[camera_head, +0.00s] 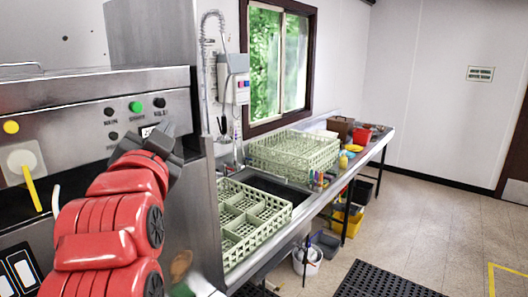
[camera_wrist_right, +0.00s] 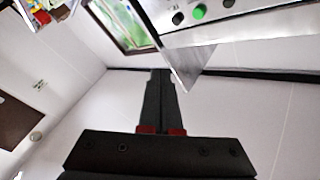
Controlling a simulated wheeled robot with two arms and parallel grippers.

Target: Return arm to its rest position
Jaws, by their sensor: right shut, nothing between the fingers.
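My right arm (camera_head: 108,225), red with dark joints, rises from the bottom left of the head view. Its black right gripper (camera_head: 163,130) is in front of the steel machine's control panel (camera_head: 75,92), just below the black and green buttons. The wrist view shows the right gripper (camera_wrist_right: 161,75) with its two fingers together and nothing between them. Part of the panel (camera_wrist_right: 222,30) shows beyond the fingers at the upper right. I cannot tell the exact gap between fingertips and panel. My left gripper is not in view.
A green dish rack (camera_head: 250,222) sits on the steel counter (camera_head: 330,190) right of the machine, with stacked racks (camera_head: 293,152) behind. A spray hose (camera_head: 207,65) hangs by the wall. A white bucket (camera_head: 308,258) and black mat (camera_head: 390,282) are on the floor. Open floor lies right.

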